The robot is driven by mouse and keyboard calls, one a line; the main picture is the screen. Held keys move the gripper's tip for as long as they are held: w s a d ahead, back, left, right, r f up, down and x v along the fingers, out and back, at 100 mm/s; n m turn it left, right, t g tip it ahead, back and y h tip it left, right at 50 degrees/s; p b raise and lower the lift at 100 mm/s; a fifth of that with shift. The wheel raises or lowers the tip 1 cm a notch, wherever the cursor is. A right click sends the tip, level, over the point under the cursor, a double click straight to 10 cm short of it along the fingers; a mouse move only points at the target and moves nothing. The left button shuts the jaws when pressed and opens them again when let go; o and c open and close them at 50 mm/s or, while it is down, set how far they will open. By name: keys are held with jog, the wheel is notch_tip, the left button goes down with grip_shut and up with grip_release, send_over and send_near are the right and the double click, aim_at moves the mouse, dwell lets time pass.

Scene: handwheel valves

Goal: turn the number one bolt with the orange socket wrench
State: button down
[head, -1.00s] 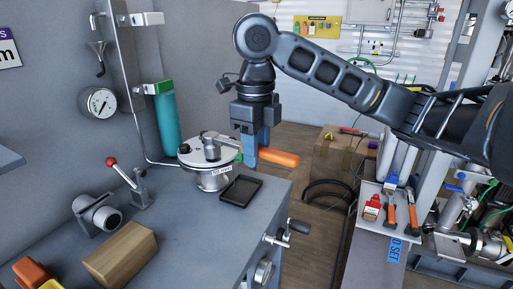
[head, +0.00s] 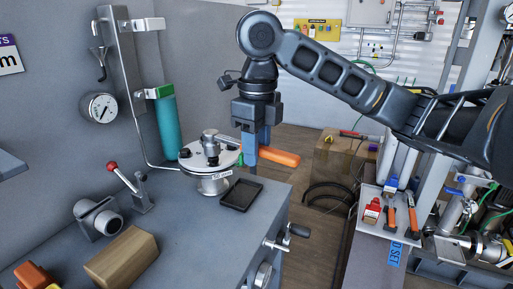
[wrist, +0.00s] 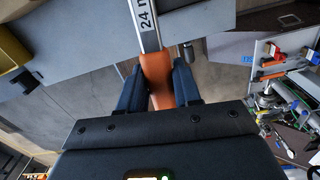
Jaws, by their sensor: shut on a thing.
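My gripper (head: 257,148) is shut on the orange handle (head: 279,157) of the socket wrench, out past the right side of the round pale flange (head: 196,161). In the wrist view the handle (wrist: 157,78) lies between both fingers, and its grey shaft (wrist: 148,27), marked "24 m…", runs out of the top edge. The flange stands on the grey bench and carries a grey upright fitting (head: 211,143) and small dark bolts. The wrench's socket end is not clearly seen, so I cannot tell whether it sits on a bolt. I cannot read which bolt is number one.
A black tray (head: 241,195) lies on the bench (head: 190,235) near the flange. A red-knobbed lever (head: 125,178), a wooden block (head: 121,257) and a teal cylinder (head: 167,127) stand to the left. A side shelf (head: 384,228) at right holds orange-handled tools.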

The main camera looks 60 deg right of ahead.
jog(key=shift+r, duration=0.1)
notch_tip(320, 180, up, 5)
jog(key=p, duration=0.4)
dwell(0.4)
